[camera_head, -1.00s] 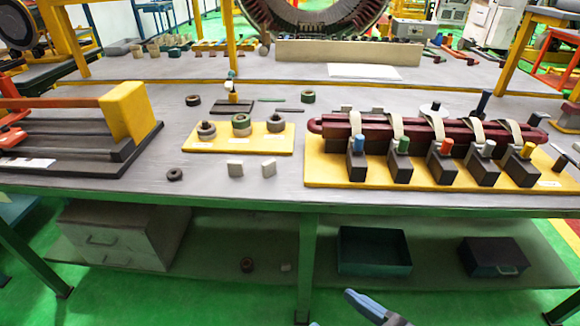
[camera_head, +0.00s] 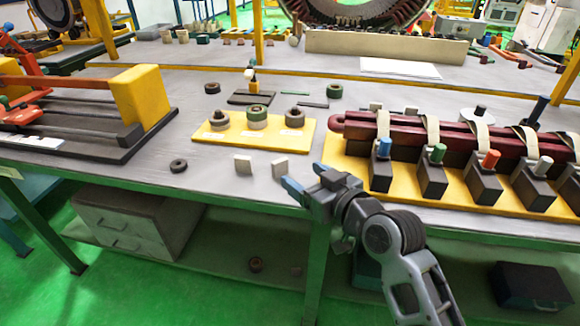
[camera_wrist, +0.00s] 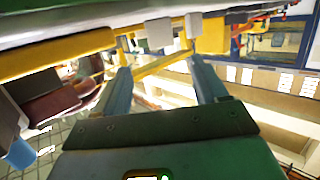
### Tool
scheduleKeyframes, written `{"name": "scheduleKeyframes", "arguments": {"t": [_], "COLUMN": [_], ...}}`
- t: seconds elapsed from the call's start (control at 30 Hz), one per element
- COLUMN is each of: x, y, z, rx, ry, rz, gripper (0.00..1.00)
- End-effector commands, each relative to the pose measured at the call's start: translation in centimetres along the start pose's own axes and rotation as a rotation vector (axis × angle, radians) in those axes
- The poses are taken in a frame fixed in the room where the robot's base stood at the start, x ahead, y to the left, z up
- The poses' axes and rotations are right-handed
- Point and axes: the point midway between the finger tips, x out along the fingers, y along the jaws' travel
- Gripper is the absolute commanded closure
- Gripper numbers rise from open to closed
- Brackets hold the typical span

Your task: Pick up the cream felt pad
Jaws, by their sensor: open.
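Two small pale pads stand upright near the table's front edge in the head view: a left pad (camera_head: 243,164) and a right pad (camera_head: 279,167). My gripper (camera_head: 301,177) is open and empty, with blue fingertips just right of and in front of the right pad. In the wrist view, my gripper (camera_wrist: 162,84) shows two spread fingers. Two pale blocks, probably the pads, show beyond the fingertips, one greyish (camera_wrist: 159,34) and one paler (camera_wrist: 193,25).
A yellow board (camera_head: 215,145) with several ringed posts lies behind the pads. A yellow base (camera_head: 340,180) with dark blocks, coloured pegs and a dark red coil (camera_head: 390,130) stands close on the right. A dark ring (camera_head: 179,166) lies left on the grey table.

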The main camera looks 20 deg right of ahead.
Motion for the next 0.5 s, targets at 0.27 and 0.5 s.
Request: {"name": "scheduleKeyframes", "arguments": {"t": [0.27, 0.5], "x": [2.7, 6.0], "y": [-0.1, -0.3], "z": [-0.1, -0.3], "rx": [0.0, -0.001], "ry": [0.0, -0.001], "rz": [-0.002, -0.002], "gripper": [0.28, 0.28]}}
